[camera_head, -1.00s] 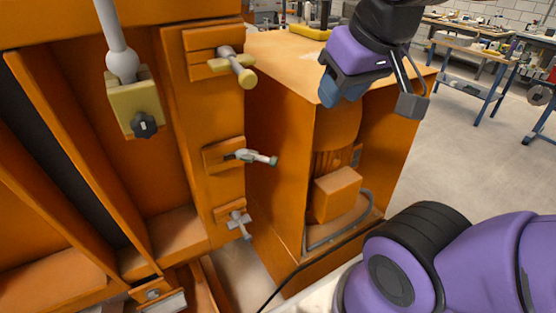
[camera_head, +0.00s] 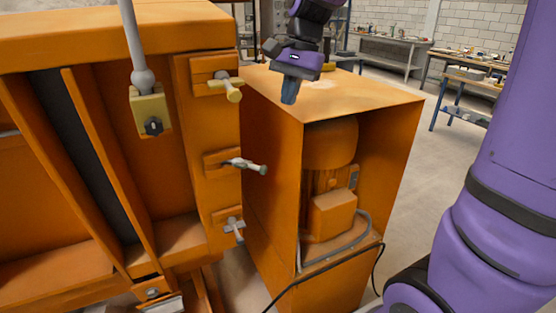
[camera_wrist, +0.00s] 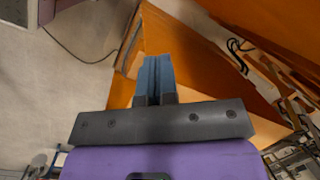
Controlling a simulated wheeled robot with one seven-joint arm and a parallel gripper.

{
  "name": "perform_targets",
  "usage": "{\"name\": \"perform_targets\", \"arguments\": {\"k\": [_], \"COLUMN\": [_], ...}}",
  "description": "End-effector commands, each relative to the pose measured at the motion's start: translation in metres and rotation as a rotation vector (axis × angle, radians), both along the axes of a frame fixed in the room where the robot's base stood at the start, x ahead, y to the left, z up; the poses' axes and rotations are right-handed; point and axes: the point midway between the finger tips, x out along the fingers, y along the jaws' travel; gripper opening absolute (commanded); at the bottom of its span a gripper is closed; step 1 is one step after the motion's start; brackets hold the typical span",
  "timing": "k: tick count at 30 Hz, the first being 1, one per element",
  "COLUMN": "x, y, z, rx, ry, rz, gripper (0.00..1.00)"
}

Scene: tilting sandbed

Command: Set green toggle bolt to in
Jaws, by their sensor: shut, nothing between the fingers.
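Three toggle bolts sit in a column on the orange machine's right-hand post. The middle toggle bolt (camera_head: 245,165) has a grey shaft with a greenish tip and points right, so it looks like the green one. The upper toggle bolt (camera_head: 224,86) has a pale yellow handle, and the lower toggle bolt (camera_head: 234,227) is grey. My gripper (camera_head: 290,95) is shut and empty, pointing down over the orange motor housing, up and right of the middle bolt and apart from it. In the wrist view my shut blue fingers (camera_wrist: 157,75) show; no bolt is clearly visible there.
The orange motor housing (camera_head: 390,108) stands right of the bolts, open at the front with a motor (camera_head: 325,190) inside. A black cable (camera_head: 320,274) runs at its foot. A clamp block (camera_head: 150,108) on a grey rod is left of the bolts. Workbenches stand behind.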

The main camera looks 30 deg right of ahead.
Motion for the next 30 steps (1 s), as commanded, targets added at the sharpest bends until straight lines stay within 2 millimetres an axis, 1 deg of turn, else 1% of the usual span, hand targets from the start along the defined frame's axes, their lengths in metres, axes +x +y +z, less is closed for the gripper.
{"name": "perform_targets", "arguments": {"k": [1,4,8,11,14,24,26,30], "x": [0.007,0.013,0.015,0.015,0.014,0.012,0.01,0.001], "y": [0.0,0.001,0.002,0.005,0.009,0.025,0.029,0.043], "z": [-0.003,-0.006,-0.012,-0.022,-0.038,-0.1,-0.107,-0.116], "rx": [0.007,0.015,0.017,0.017,0.016,0.015,0.017,0.017], "ry": [0.017,0.038,0.045,0.045,0.046,0.046,0.044,0.043], "rz": [-0.019,-0.045,-0.054,-0.053,-0.053,-0.051,-0.05,-0.05], "gripper": [0.0,0.0,0.0,0.0,0.0,0.0,0.0,0.0]}}
